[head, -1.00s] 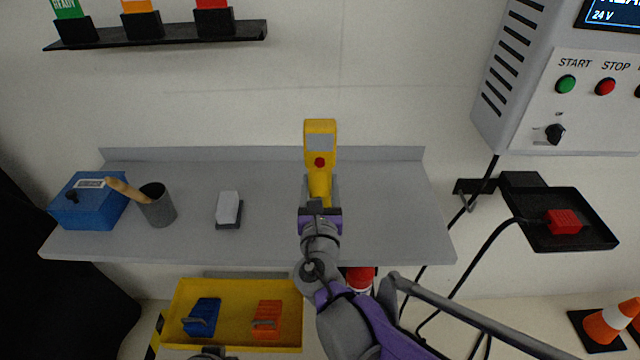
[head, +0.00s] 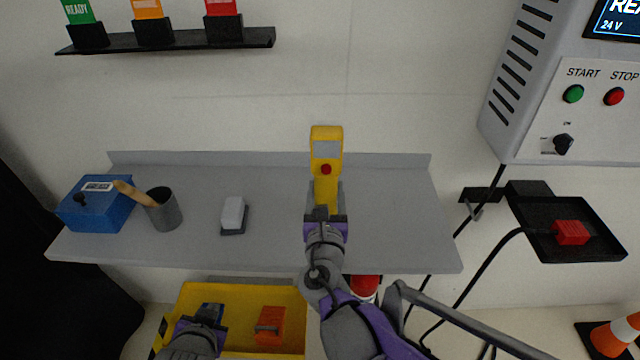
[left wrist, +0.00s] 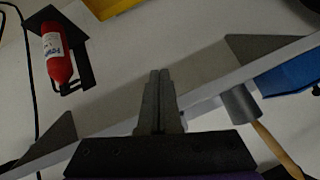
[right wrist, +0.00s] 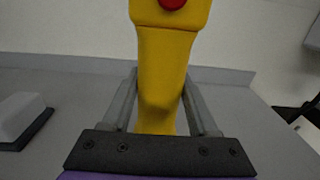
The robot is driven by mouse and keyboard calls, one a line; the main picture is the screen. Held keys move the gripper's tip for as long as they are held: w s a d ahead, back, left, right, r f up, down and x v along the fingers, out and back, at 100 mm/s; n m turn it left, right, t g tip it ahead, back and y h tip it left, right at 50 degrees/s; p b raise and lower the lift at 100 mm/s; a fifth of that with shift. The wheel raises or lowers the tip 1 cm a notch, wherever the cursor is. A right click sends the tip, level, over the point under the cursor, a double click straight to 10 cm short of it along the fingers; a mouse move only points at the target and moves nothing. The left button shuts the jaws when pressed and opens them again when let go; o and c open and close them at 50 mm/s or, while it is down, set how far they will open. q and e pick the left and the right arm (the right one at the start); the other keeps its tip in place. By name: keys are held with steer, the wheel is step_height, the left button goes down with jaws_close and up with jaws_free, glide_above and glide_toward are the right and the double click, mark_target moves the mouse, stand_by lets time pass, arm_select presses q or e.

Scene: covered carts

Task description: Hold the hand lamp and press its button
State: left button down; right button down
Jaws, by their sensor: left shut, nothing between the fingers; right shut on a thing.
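The hand lamp (head: 327,136) is yellow, with a grey panel and a red button (head: 326,169) on the side facing me. It stands upright above the grey shelf. My right gripper (head: 325,196) is shut on its handle from the front. The right wrist view shows the yellow handle (right wrist: 160,75) between the two fingers, with the button (right wrist: 172,4) cut off at the top edge. My left gripper (head: 207,318) is low at the left, in front of the yellow bin and well below the lamp. In the left wrist view its fingers (left wrist: 160,75) are together and empty.
The grey shelf (head: 275,220) carries a blue box (head: 98,212), a grey cup (head: 164,213) with a wooden handle and a white-topped block (head: 233,212). The yellow bin (head: 185,300) is below. A red extinguisher (left wrist: 56,58) hangs under the shelf. A control cabinet (head: 530,120) is right.

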arm_select(q)
steer(key=w+d+r+m+t+h, duration=0.1)
steer(key=w+r+m+t, duration=0.3)
steer(key=r, duration=0.3)
steer(key=w+d+r+m+t+h, duration=0.1)
steer(key=w+d+r+m+t, duration=0.15)
steer(key=w+r+m, duration=0.4)
steer(key=s+d+r+m+g+h, duration=0.1)
steer(key=s+d+r+m+h, duration=0.3)
steer(key=d+r+m+h, duration=0.3)
steer(key=d+m+h, duration=0.4)
steer(key=m, duration=0.1)
steer(key=shift+s+m, duration=0.2)
steer(key=shift+m, duration=0.15)
steer(key=shift+d+r, duration=0.1)
glide_toward(336, 168)
steer(key=x, duration=0.4)
steer(key=shift+w+d, duration=0.2)
steer(key=shift+w, duration=0.1)
